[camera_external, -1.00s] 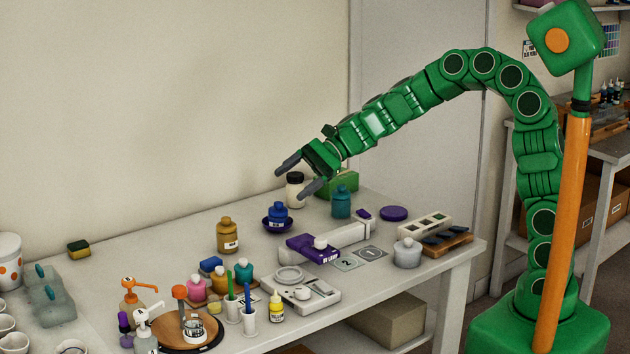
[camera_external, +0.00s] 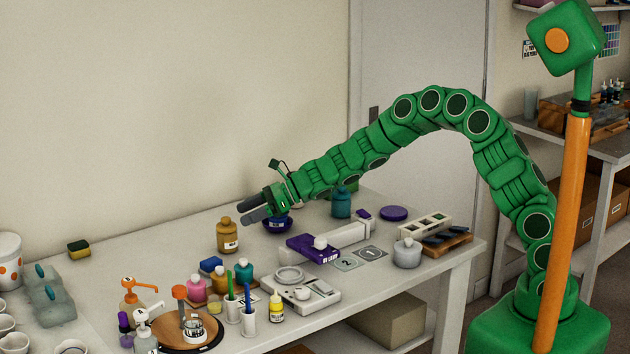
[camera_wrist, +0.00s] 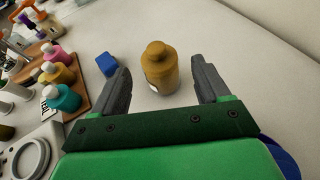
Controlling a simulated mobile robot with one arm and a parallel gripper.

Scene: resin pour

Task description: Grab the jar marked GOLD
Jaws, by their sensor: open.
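The gold-brown jar (camera_external: 228,237) with a rounded cap stands upright on the white table. Its pale label is too small to read. My gripper (camera_external: 244,212) is open and empty, just right of the jar's top in the external view. In the wrist view the jar (camera_wrist: 160,72) shows between the two dark fingers. The fingers do not visibly touch it.
A blue jar (camera_external: 277,225) is partly hidden behind my gripper. A teal jar (camera_external: 341,203) stands further right. A small blue block (camera_wrist: 107,65) and several coloured bottles on a wooden board (camera_wrist: 75,95) lie to the left. The table behind the gold jar is clear.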

